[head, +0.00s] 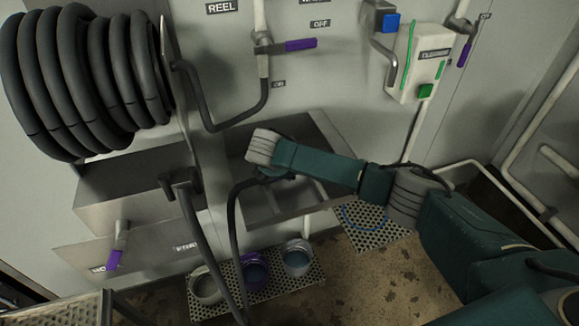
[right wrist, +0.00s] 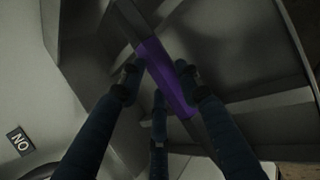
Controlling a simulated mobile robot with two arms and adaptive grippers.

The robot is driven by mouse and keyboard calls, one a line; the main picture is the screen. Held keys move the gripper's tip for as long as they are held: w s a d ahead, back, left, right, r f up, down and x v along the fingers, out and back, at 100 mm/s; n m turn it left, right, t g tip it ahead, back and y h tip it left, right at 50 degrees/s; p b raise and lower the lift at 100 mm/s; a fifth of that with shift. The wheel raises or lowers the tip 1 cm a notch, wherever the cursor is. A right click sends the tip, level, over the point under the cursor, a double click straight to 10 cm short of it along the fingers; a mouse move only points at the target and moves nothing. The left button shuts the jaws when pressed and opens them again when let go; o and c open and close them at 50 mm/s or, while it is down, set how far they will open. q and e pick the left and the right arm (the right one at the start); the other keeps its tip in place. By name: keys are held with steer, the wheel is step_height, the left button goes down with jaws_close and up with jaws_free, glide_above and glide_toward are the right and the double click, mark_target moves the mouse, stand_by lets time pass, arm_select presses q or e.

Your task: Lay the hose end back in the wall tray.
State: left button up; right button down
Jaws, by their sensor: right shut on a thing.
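The right arm reaches in from the right in the head view. My right gripper (head: 268,174) is mostly hidden under its own wrist, over the steel wall tray (head: 325,135). In the right wrist view the fingers of the right gripper (right wrist: 158,80) are closed around the hose end (right wrist: 166,78), a dark tube with a purple band. The hose lies slantwise across the fingers. Grey tray walls (right wrist: 245,45) show behind it; whether the hose touches them I cannot tell. In the head view the hose (head: 233,215) droops from the gripper towards the floor. My left gripper is not in view.
A hose reel (head: 85,80) hangs at upper left above a steel box (head: 125,205). Purple-handled valves (head: 300,44) and a white control box (head: 418,62) are on the wall. Several buckets (head: 254,272) stand on a perforated step below the tray.

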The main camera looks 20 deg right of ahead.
steer(key=shift+f, duration=0.15)
steer(key=c, duration=1.2)
jaws_free()
steer(key=shift+o, duration=0.2)
steer(key=shift+f, duration=0.1)
